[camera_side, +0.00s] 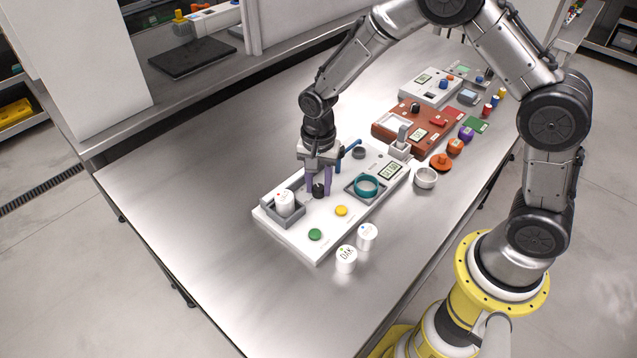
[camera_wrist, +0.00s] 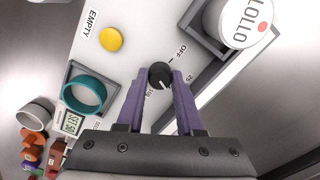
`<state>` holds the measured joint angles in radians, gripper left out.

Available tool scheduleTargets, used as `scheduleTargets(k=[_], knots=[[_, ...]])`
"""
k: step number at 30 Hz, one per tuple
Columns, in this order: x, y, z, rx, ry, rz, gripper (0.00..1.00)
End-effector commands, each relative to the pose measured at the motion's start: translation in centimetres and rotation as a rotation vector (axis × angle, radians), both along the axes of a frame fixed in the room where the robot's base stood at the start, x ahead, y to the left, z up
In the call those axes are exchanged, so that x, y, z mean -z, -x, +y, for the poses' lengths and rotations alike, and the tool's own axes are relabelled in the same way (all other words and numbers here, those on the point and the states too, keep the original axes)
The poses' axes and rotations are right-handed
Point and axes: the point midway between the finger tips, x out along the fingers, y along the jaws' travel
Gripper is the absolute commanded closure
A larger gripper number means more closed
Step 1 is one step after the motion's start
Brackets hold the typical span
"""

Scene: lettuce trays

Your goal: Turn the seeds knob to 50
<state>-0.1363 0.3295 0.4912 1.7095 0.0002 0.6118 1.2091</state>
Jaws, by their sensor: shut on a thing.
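The seeds knob (camera_wrist: 160,74) is a small black round knob on the white panel (camera_wrist: 130,20). Its white pointer line aims toward the lower side, near the partly covered scale mark. The labels OFF and 25 stand to its right. My gripper (camera_wrist: 159,78) has purple fingers on both sides of the knob and is shut on it. In the side view the knob (camera_side: 318,191) shows dark under my gripper (camera_side: 318,188). A small display (camera_wrist: 70,123) on the panel seems to read SET 50.
A yellow button (camera_side: 341,211), a green button (camera_side: 315,234), a teal ring (camera_side: 367,181) and a white canister (camera_side: 285,201) in a grey holder are on the panel. Two white canisters (camera_side: 346,260) stand in front. The table at the left is clear.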

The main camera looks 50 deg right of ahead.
Motion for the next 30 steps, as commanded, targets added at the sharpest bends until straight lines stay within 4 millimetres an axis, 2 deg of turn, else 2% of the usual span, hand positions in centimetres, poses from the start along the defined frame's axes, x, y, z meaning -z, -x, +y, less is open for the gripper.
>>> scheduleTargets(k=[20,21,25,26,30], knots=[[-0.19,-0.08,0.01,0.062,0.0,-0.002,1.0],[-0.19,-0.08,0.01,0.062,-0.001,-0.003,0.61],[-0.14,-0.06,0.01,0.062,0.0,-0.002,0.37],[-0.12,-0.06,0.01,0.062,0.0,-0.002,0.34],[-0.07,-0.03,0.01,0.062,0.0,-0.001,0.34]])
